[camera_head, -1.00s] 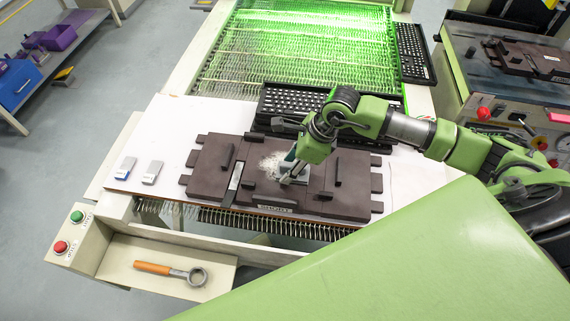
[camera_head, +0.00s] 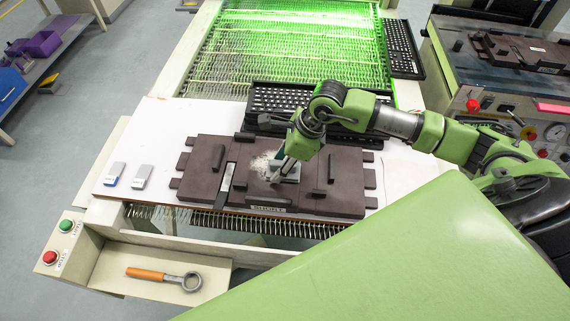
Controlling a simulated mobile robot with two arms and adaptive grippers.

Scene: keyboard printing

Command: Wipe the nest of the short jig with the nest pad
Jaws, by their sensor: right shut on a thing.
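The short jig (camera_head: 210,188) is a dark brown plate with raised blocks, labelled SHORT on its front edge, lying on the white board at the table's middle. Whitish fuzzy residue (camera_head: 262,162) lies in its middle nest. My right gripper (camera_head: 284,174) reaches down over the nest, shut on a small grey pad, the nest pad (camera_head: 291,168). The pad is low in the nest, just right of the residue. The gripper and wrist hide part of the nest, and I cannot tell if the pad touches its floor. My left gripper is out of view.
Two small blocks, one blue and white (camera_head: 114,174) and one grey (camera_head: 142,177), lie left of the jig. Black keyboards (camera_head: 262,101) lie behind it, before the green-lit conveyor (camera_head: 290,45). An orange-handled tool (camera_head: 148,274) sits in the front tray. Another jig (camera_head: 525,52) stands at right.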

